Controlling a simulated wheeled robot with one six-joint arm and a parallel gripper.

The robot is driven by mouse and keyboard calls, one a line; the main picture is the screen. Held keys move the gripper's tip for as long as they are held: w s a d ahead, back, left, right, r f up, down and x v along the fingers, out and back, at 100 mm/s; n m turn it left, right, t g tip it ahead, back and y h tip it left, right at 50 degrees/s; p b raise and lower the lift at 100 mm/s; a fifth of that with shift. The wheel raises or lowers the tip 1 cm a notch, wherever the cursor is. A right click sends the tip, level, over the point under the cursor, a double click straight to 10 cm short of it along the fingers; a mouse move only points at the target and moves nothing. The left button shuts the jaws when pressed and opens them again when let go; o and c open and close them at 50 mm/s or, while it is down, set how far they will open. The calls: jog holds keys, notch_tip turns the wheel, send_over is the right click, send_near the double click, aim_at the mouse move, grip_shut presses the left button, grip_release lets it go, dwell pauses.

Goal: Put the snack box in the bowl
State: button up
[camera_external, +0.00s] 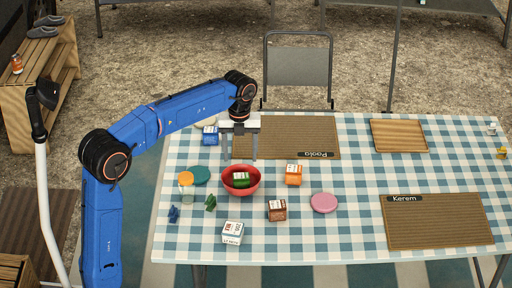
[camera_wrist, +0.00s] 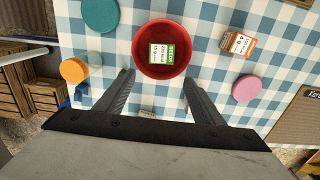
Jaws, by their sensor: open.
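A red bowl (camera_external: 240,192) stands on the checked table; it also shows in the wrist view (camera_wrist: 142,50). A small green-and-white box (camera_external: 241,180) lies inside it, label up in the wrist view (camera_wrist: 167,54). Other small boxes stand outside the bowl: an orange one (camera_external: 293,175) to the right, a brown one (camera_external: 277,210) front right, a white one (camera_external: 232,232) in front and a blue one (camera_external: 210,135) behind left. I cannot read which is the snack box. My gripper (camera_external: 240,158) is open and empty above the bowl, fingers pointing down; its fingers (camera_wrist: 158,77) are apart.
A teal disc (camera_external: 200,175), an orange-lidded jar (camera_external: 186,186) and small blue and green figures stand left of the bowl. A pink disc (camera_external: 324,203) lies to the right. Woven mats marked Paola (camera_external: 290,137) and Kerem (camera_external: 440,220) and a wooden board (camera_external: 399,135) lie flat.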

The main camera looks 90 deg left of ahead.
notch_tip(320, 180, up, 4)
jog(key=shift+f, duration=0.1)
jog(key=s+d+f+n+t, duration=0.1)
jog(key=s+d+n, duration=0.15)
jog(key=d, duration=0.65)
jog(key=s+d+f+n, duration=0.1)
jog(key=s+d+n, duration=0.15)
jog(key=d, duration=0.65)
jog(key=s+d+f+n+t, duration=0.15)
jog(key=d+n, duration=0.25)
jog(key=d, duration=0.6)
jog(key=s+d+f+n+t, duration=0.2)
jog(key=s+d+f+n, duration=0.7)
jog(key=s+d+f, duration=0.5)
jog(key=shift+s+d+f, duration=0.2)
jog(key=shift+s+d, duration=0.3)
jog(key=shift+s, duration=0.25)
